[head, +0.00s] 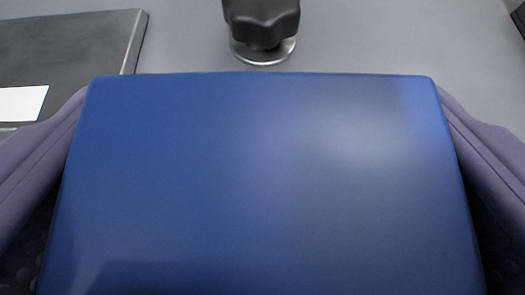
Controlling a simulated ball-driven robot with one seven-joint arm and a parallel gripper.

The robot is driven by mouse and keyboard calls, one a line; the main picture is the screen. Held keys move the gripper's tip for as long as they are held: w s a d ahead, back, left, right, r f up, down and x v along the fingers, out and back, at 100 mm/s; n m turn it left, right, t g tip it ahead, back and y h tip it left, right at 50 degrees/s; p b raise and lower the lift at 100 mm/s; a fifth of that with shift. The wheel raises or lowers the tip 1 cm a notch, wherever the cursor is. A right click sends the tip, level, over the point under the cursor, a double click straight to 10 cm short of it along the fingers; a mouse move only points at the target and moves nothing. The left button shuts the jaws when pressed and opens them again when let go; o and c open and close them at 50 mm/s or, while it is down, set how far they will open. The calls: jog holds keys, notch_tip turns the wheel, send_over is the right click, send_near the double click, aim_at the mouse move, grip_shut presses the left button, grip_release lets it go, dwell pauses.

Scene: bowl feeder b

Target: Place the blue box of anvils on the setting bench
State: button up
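The blue box (265,185) fills most of the head view, its smooth top face turned to the camera. My gripper (265,180) has one purple finger along each side of the box, at the left and right picture edges. The fingers lie against its sides, and the box is held between them. The fingertips' inner faces are hidden by the box. A grey surface (390,38) lies beyond the box; I cannot tell whether it is the setting bench or whether the box touches it.
A black knob (262,20) on a round metal base stands on the grey surface just beyond the box. A dark plate (70,50) with a white label (22,103) lies at the upper left. A dark object shows at the top right corner.

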jog(key=shift+f, duration=0.15)
jog(key=o, duration=0.9)
jog(key=shift+o, duration=0.2)
